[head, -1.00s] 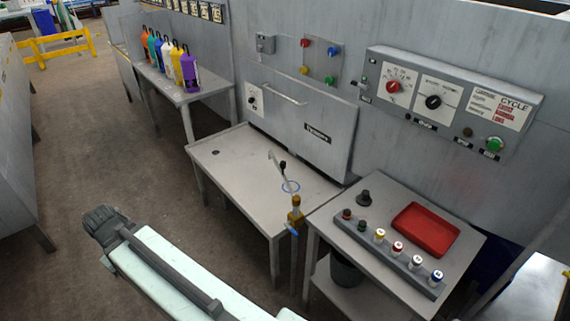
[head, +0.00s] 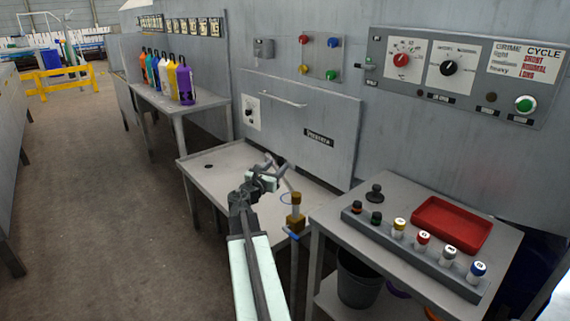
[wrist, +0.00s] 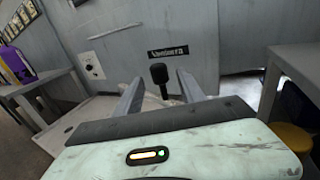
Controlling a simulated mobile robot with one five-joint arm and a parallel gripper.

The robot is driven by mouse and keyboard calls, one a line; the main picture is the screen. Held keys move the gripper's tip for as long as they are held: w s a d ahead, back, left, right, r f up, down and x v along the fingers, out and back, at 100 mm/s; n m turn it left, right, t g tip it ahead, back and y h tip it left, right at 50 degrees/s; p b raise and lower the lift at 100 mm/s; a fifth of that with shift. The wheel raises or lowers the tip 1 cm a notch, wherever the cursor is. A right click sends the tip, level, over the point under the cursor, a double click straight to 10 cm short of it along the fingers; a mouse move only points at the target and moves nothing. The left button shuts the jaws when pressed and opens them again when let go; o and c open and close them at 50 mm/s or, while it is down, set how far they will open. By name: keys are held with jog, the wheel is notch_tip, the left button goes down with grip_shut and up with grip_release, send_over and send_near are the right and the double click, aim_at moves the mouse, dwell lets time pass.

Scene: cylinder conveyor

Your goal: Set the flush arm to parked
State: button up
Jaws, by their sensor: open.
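The flush arm (head: 291,187) is a thin pale lever rising at a tilt from a brass pivot block (head: 296,222) at the front right corner of the sink bench. Its black grip (wrist: 158,75) shows in the wrist view, between my two fingers as seen there. My gripper (head: 270,176) is open at the upper part of the lever, above the bench, and also shows in the wrist view (wrist: 160,84). I cannot tell whether a finger touches the grip. In the head view my gripper hides the lever's upper end.
The bench (head: 215,165) has a drain hole and a blue ring. A side table to the right holds a red tray (head: 452,226) and a rack of several capped vials (head: 410,250). A control panel (head: 455,75) is on the wall. Coloured bottles (head: 172,78) stand back left.

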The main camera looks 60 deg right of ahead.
jog(key=d, duration=0.7)
jog(key=shift+w, duration=0.4)
jog(key=shift+c, duration=0.3)
grip_shut()
dwell(0.5)
